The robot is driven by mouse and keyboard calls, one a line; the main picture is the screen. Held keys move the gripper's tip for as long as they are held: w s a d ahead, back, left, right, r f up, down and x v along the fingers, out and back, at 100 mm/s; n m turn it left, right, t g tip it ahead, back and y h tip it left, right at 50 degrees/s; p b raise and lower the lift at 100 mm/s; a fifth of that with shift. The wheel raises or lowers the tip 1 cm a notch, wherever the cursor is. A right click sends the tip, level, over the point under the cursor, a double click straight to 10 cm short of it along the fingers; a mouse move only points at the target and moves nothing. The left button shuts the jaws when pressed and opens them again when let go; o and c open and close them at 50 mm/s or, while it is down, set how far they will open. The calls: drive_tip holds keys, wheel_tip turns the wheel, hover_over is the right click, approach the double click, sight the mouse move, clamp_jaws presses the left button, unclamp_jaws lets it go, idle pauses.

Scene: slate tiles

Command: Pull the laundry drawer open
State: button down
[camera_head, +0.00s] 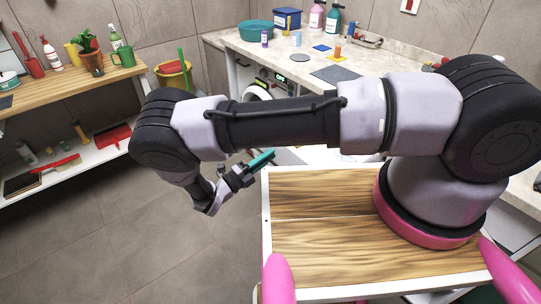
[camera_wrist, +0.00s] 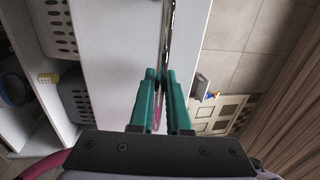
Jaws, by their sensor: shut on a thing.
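My gripper (camera_head: 262,158) reaches out low to the left of the counter, with its teal fingers against a white front (camera_head: 290,157) that is mostly hidden by my arm. In the wrist view my gripper (camera_wrist: 167,76) has its two fingers close together around a thin dark metallic bar (camera_wrist: 169,30), which looks like the drawer handle. The bar runs along a pale white panel (camera_wrist: 115,50), seemingly the laundry drawer. My arm hides much of this area in the head view, and how far the drawer stands out cannot be told.
A counter (camera_head: 300,50) with bottles and a teal basin (camera_head: 256,30) stands behind. A washing machine (camera_head: 262,88) sits under it. A wooden bench (camera_head: 60,88) stands at the left. Perforated baskets (camera_wrist: 57,25) show in the wrist view. The tiled floor (camera_head: 150,225) at left is clear.

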drive_tip(key=c, duration=1.2)
unclamp_jaws()
drive_tip(key=shift+o, duration=0.2)
drive_tip(key=v, duration=1.1)
drive_tip(key=shift+d, duration=0.1)
